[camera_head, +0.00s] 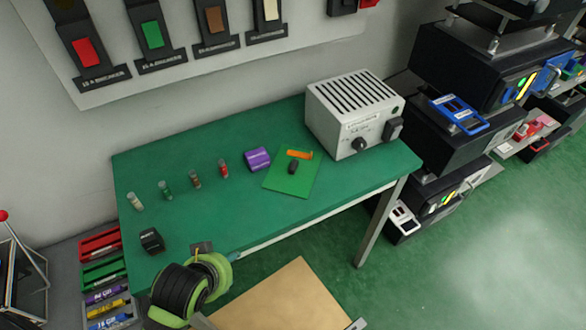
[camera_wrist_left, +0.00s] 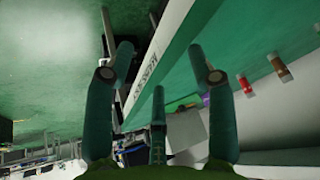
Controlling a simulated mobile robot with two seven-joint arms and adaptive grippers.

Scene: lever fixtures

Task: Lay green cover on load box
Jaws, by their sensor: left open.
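A flat green square sheet (camera_head: 290,180), which I take as the green cover, lies on the green table, with a small orange piece (camera_head: 299,154) and a black piece (camera_head: 293,168) on it. The load box (camera_head: 343,115) appears to be the pale grey box with a slotted top and a black knob, standing at the table's right end. My left gripper (camera_head: 236,256) is by the table's front edge, left of the sheet and apart from it. Its teal fingers (camera_wrist_left: 160,62) are spread and empty in the left wrist view. My right gripper is not seen.
A black block (camera_head: 152,240) sits near the left front corner. Dark equipment racks (camera_head: 450,140) stand right of the table (camera_head: 230,215).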

